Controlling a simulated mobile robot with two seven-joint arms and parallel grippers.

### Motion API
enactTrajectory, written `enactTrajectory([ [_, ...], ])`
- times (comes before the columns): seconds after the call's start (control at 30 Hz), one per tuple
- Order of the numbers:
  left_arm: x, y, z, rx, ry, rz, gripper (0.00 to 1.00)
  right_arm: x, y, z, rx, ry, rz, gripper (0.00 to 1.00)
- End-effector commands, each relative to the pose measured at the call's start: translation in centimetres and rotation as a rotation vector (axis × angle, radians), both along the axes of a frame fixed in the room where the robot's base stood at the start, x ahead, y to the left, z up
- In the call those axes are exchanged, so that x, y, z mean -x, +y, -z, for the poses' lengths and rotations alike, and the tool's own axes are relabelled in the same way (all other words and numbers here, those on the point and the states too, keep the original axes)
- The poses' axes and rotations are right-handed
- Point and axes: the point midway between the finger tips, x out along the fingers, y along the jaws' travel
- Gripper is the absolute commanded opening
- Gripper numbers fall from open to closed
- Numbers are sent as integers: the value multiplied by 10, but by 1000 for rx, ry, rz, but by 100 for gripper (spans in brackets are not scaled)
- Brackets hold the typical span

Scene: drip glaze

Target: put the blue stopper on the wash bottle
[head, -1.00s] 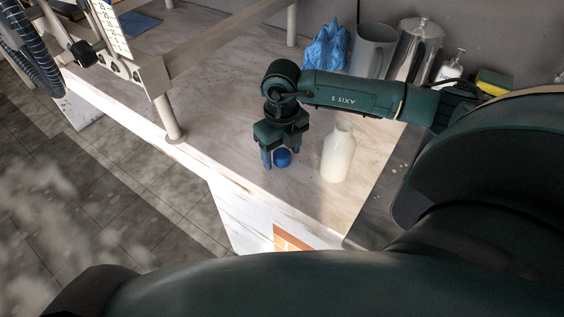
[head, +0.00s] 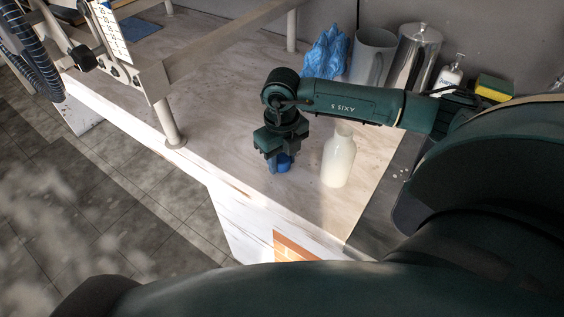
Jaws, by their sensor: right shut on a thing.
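The blue stopper (head: 284,164) is low between the fingers of my right gripper (head: 279,163), which is shut on it, pointing down close to the worktop. The gripper hides part of the stopper, and I cannot tell whether it still touches the surface. The white wash bottle (head: 338,160) stands upright on the worktop just right of the gripper, apart from it. Its top lies just below my right forearm in the picture. My left gripper is not in view.
The pale worktop (head: 220,110) is clear left of the gripper; its front edge is close. Behind stand a crumpled blue cloth or glove (head: 327,52), a grey jug (head: 372,57), a metal canister (head: 414,58), a pump bottle (head: 449,78) and a yellow-green sponge (head: 494,88). A metal frame (head: 170,120) rises at left.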

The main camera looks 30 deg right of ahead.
Motion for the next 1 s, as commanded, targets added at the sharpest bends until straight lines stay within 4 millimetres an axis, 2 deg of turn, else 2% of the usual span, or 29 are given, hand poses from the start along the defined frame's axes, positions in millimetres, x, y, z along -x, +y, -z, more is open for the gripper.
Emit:
enactTrajectory([
  [0.03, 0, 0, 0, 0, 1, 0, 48, 0, 0, 0, 0, 0, 0, 14],
  [0.2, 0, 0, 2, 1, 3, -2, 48, 0, 0, 0, 0, 0, 0, 0],
  [0.47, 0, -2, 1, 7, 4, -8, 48, 0, 0, -1, 0, -1, 0, 0],
  [1.0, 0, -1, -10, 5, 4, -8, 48, 0, 0, -17, 0, -1, 0, 0],
])
